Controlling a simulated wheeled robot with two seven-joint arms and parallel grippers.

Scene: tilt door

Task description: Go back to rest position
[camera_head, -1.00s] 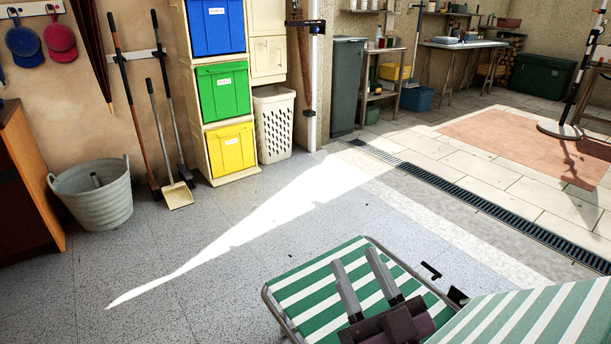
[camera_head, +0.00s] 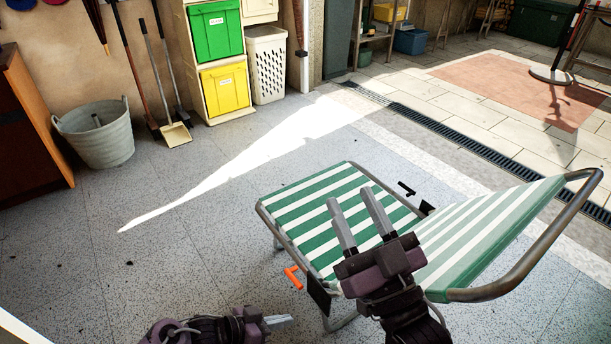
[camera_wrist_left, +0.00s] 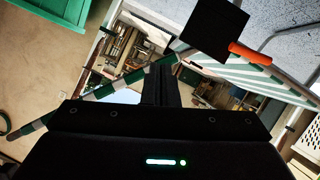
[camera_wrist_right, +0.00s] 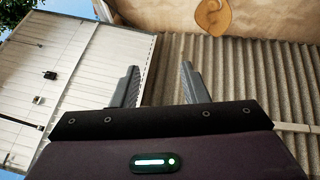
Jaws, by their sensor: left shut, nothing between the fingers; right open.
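My left gripper (camera_head: 279,321) is low in the head view, left of the folding chair, its fingers shut together with nothing between them. The left wrist view shows its closed fingers (camera_wrist_left: 160,85). My right gripper (camera_head: 357,205) is raised in front of the chair seat in the head view, open and empty, fingers pointing up. In the right wrist view its two fingers (camera_wrist_right: 158,85) stand apart, with a white panelled surface (camera_wrist_right: 70,90) at left and a corrugated surface (camera_wrist_right: 270,90) at right behind them.
A green-and-white striped chair (camera_head: 310,205) stands close by, its metal frame (camera_head: 520,270) at right. An orange handle (camera_head: 293,277) shows beside it, and in the left wrist view (camera_wrist_left: 250,53). A metal tub (camera_head: 97,135) and drawer boxes (camera_head: 225,90) stand further back.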

